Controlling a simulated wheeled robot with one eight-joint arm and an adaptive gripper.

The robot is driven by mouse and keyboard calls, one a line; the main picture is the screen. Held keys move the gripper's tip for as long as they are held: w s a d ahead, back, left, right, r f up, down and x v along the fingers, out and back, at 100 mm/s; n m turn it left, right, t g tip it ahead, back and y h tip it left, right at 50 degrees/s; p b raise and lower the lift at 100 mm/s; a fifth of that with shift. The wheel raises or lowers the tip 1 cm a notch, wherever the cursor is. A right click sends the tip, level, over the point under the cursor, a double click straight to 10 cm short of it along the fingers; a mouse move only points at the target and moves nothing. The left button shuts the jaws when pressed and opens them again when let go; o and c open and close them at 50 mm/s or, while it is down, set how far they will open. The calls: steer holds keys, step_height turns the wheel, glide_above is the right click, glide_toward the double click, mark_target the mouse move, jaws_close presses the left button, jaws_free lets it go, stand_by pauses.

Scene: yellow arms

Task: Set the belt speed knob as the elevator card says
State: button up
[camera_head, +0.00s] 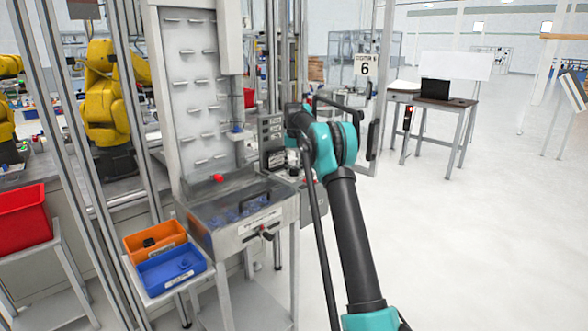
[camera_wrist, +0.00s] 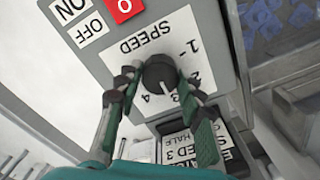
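The black speed knob (camera_wrist: 157,72) sits on a white dial plate (camera_wrist: 140,43) marked SPEED with numbers 1 to 4, in the wrist view. Its white pointer line appears to lie between 3 and 4, nearer 3. My gripper (camera_wrist: 155,84) is open, with one finger on each side of the knob; I cannot tell whether they touch it. A white card (camera_wrist: 182,146) below the dial shows SPEED 3, partly covered by a finger. In the head view, the control panel (camera_head: 271,135) is beside my arm, and the knob cannot be made out.
Red and white ON/OFF labels (camera_wrist: 90,27) are above the dial. A sign with a 6 (camera_head: 365,68) hangs on a frame post at right; its smaller print is unclear. A steel hopper (camera_head: 240,212) and orange (camera_head: 153,241) and blue (camera_head: 170,270) bins stand left. The floor at right is open.

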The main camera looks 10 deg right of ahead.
mark_target(294, 168)
steer(key=o, duration=0.3)
steer(key=shift+r, duration=5.95)
steer(key=shift+s, duration=0.1)
